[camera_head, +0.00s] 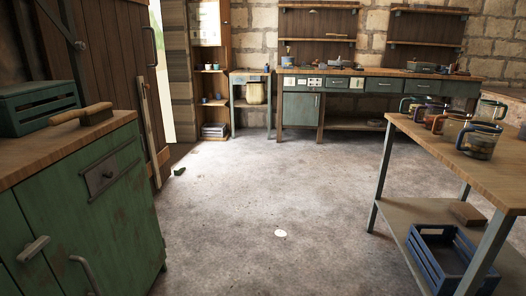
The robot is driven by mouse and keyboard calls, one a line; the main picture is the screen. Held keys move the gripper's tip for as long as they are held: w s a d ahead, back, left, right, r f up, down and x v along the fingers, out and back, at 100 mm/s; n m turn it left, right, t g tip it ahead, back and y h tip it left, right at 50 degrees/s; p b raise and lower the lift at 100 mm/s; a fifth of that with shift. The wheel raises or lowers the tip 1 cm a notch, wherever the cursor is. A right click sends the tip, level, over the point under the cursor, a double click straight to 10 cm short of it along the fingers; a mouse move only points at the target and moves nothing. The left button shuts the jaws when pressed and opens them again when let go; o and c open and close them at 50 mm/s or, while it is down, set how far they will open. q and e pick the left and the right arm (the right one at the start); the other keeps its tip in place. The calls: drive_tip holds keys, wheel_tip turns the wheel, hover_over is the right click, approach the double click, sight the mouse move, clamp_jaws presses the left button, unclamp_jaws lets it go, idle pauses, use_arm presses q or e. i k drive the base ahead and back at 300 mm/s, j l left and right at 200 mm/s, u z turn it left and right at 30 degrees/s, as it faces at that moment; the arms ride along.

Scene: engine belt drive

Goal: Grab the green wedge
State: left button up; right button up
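A small dark green object, which looks like the green wedge (179,171), lies on the concrete floor near the foot of the brown wooden door (105,60). It is far off and small, so its exact shape is hard to tell. Neither of my grippers shows in the head view.
A green cabinet (85,205) with a brush (82,114) and a green crate (38,106) stands at the left. A wooden table (450,160) with several mugs stands at the right, a blue crate (440,262) on its lower shelf. The floor (255,200) between is open, with a white disc (280,233).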

sight(178, 171)
drive_tip(key=i+u, duration=0.1)
drive_tip(key=i, duration=0.75)
drive_tip(key=i+l+u, duration=0.1)
drive_tip(key=i, duration=0.75)
drive_tip(key=i+l+u, duration=0.1)
drive_tip(key=i, duration=0.75)
drive_tip(key=i+j+u, duration=0.1)
drive_tip(key=i+u, duration=0.15)
drive_tip(key=i, duration=0.6)
drive_tip(key=i+u, duration=0.2)
drive_tip(key=i, duration=0.6)
drive_tip(key=i+l+u, duration=0.25)
drive_tip(key=i, duration=0.55)
